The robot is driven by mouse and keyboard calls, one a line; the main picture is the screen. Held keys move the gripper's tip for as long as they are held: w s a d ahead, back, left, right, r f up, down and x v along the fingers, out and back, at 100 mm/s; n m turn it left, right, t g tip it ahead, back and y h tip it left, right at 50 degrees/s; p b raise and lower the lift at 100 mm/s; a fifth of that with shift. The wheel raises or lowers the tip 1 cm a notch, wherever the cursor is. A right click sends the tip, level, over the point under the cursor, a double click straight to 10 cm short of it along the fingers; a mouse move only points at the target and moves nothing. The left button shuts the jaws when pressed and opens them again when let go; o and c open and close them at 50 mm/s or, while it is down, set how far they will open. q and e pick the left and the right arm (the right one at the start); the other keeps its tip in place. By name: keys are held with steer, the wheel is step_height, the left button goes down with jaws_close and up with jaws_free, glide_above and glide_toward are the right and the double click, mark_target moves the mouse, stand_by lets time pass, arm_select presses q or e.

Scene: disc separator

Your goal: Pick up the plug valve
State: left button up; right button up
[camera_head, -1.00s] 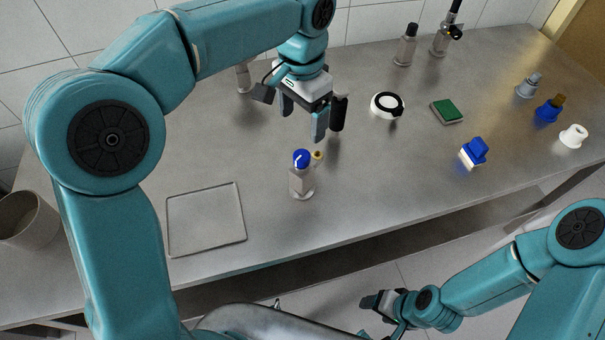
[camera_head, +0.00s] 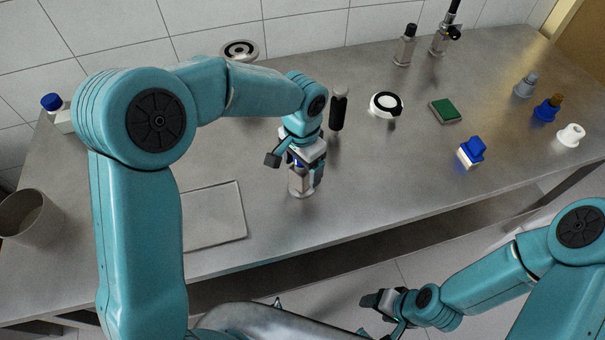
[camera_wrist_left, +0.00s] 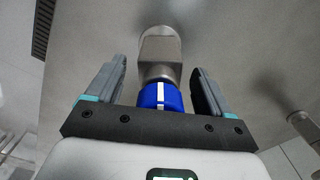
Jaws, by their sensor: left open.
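The plug valve appears to be the upright grey metal piece (camera_head: 301,187) with a blue top on the bench, just right of the flat tray. My left gripper (camera_head: 304,168) points down over it and hides most of its upper part. In the left wrist view the blue cap (camera_wrist_left: 160,97) and grey body (camera_wrist_left: 159,55) lie between the two fingers. The fingers are open, with a gap visible on each side of the valve. My right gripper (camera_head: 377,302) hangs low in front of the bench, away from the valve; its jaw opening is unclear.
The flat tray (camera_head: 222,217) lies left of the valve, partly behind my left arm. A black bottle (camera_head: 338,110), white ring-shaped item (camera_head: 386,104), green sponge (camera_head: 445,111) and blue-topped item (camera_head: 471,151) stand behind and right. Bare bench lies right of the valve.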

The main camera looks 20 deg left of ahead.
arm_select(q)
steer(key=shift+s+r, duration=0.1)
steer(key=shift+s, duration=0.05)
steer(key=shift+w, duration=0.2)
steer(key=c, duration=0.9)
steer(key=shift+s, duration=0.1)
jaws_close()
